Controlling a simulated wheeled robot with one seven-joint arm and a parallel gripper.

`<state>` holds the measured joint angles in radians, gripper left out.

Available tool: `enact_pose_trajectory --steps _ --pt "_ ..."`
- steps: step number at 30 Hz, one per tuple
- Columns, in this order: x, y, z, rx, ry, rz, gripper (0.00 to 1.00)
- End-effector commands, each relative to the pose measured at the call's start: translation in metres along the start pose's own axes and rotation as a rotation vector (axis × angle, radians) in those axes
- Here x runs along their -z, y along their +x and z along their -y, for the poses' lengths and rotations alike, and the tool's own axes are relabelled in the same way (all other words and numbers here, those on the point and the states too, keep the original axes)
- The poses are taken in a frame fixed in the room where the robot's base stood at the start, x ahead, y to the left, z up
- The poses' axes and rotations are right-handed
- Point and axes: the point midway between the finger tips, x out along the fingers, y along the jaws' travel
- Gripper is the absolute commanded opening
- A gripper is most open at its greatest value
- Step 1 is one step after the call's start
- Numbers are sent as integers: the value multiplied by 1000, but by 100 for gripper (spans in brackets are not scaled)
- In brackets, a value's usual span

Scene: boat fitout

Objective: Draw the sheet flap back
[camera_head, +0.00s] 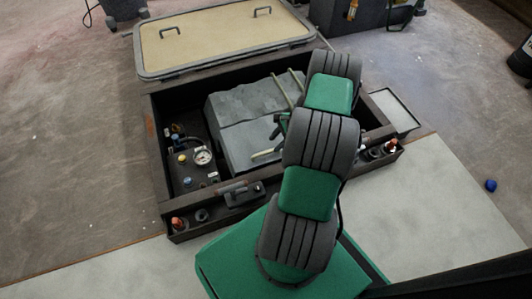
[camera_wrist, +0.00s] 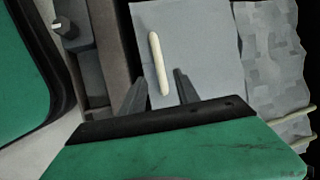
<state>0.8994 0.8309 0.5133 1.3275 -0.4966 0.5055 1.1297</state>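The grey sheet (camera_head: 240,115) lies over a bulky shape inside a dark open box. In the wrist view its rumpled part (camera_wrist: 272,60) is at the right, and a smooth pale grey flap (camera_wrist: 205,45) lies under my gripper. A cream bar (camera_wrist: 155,50) lies along the flap; in the head view it shows at the sheet's near edge (camera_head: 266,154). My gripper (camera_wrist: 161,77) is open, with one finger on each side of the bar's lower end. I see no clear contact. In the head view my arm mostly hides the gripper.
The box's dark rim (camera_head: 160,150) surrounds the sheet. A gauge (camera_head: 202,157) and small fittings sit at its left. A tan lid (camera_head: 220,38) with handles lies behind. A latch block (camera_head: 242,194) is on the near rim, and a small tray (camera_head: 395,108) is at right.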

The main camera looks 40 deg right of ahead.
Motion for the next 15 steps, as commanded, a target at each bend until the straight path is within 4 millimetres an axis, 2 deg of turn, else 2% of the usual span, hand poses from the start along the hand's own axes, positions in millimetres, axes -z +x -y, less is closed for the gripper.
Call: enact_pose_trajectory --steps 9,12,15 --pt "0 59 -1 -3 -4 0 38" --pt "-1 70 -1 -4 -5 0 38" --pt "-2 71 0 -3 -5 -1 38"
